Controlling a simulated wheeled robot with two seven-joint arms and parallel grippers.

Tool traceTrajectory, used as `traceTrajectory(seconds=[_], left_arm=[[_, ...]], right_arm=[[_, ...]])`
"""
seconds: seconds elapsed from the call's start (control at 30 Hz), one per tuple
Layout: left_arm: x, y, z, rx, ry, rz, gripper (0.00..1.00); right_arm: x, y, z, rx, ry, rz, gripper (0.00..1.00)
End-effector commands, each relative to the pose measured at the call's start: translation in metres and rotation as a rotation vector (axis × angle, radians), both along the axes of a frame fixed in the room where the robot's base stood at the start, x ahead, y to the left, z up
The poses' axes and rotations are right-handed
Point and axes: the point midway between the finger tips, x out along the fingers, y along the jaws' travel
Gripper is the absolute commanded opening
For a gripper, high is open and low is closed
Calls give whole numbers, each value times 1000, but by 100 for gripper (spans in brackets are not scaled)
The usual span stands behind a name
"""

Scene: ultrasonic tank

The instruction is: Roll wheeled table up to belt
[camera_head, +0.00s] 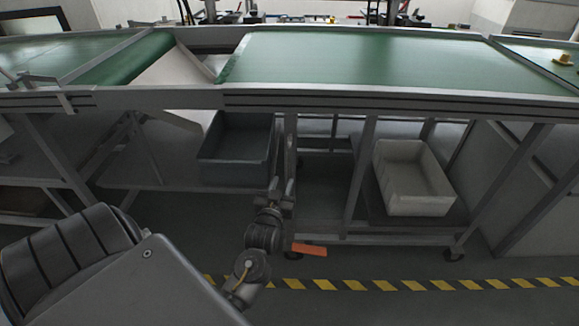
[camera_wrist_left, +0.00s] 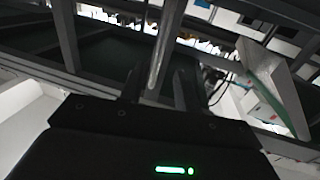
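The wheeled table (camera_head: 352,190) is a grey metal frame on casters, standing under the front edge of the belt (camera_head: 350,62). The belt is green with a metal rim. My left gripper (camera_head: 281,190) is low at the table's left end, beside a vertical post. In the left wrist view a round metal bar (camera_wrist_left: 161,45) runs between the two dark fingers of my left gripper (camera_wrist_left: 160,85). The fingers look apart, with some gap beside the bar; firm contact does not show. The right gripper is out of view.
A white bin (camera_head: 412,178) sits on the lower shelf at right. A dark grey crate (camera_head: 237,168) stands left of the gripper. Black-and-yellow floor tape (camera_head: 412,285) crosses in front. An orange piece (camera_head: 309,249) lies low near the caster. Floor before the tape is open.

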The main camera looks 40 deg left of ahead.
Motion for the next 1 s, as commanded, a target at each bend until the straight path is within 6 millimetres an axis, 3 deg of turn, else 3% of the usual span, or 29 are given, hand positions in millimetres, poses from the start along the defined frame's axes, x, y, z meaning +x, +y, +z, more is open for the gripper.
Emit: traceTrajectory(seconds=[0.3, 0.5, 0.93, 1.0], left_arm=[[53, 25, 0, 1, 0, -2, 33], [78, 38, -1, 0, 1, -1, 33], [87, 42, -1, -1, 2, -2, 33], [87, 42, -1, 0, 1, -2, 26]], right_arm=[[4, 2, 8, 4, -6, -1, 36], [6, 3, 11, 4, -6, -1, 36], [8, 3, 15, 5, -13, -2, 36], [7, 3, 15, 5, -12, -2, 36]])
